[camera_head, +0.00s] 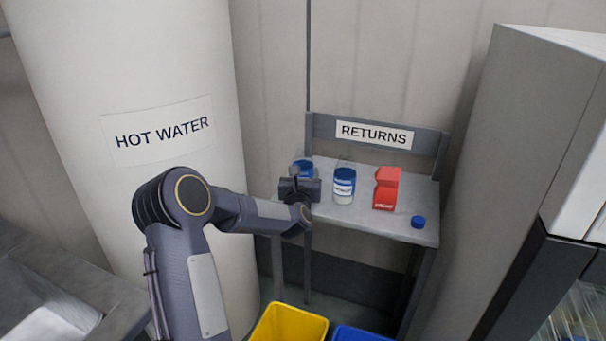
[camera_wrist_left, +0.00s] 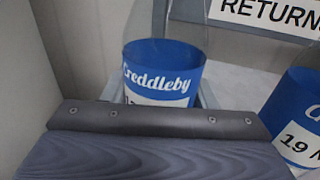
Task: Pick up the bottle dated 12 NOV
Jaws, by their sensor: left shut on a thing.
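A clear bottle with a blue label (camera_head: 304,167) stands at the left end of the grey returns shelf (camera_head: 345,220). In the left wrist view its blue label (camera_wrist_left: 163,65) reads "Creddleby", and a white date strip below starts with "1"; the rest is hidden behind my gripper. My left gripper (camera_head: 300,187) is shut on this bottle. A second blue-labelled bottle (camera_head: 344,184) stands to its right; in the left wrist view its label (camera_wrist_left: 298,118) shows "19 N", cut off by the frame edge. My right gripper is not in view.
A red carton (camera_head: 386,188) and a blue cap (camera_head: 418,222) stand right of the bottles. The shelf has a raised back with a "RETURNS" sign (camera_head: 374,134). A white hot water tank (camera_head: 160,80) is at left. Yellow (camera_head: 290,325) and blue (camera_head: 358,334) bins are below.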

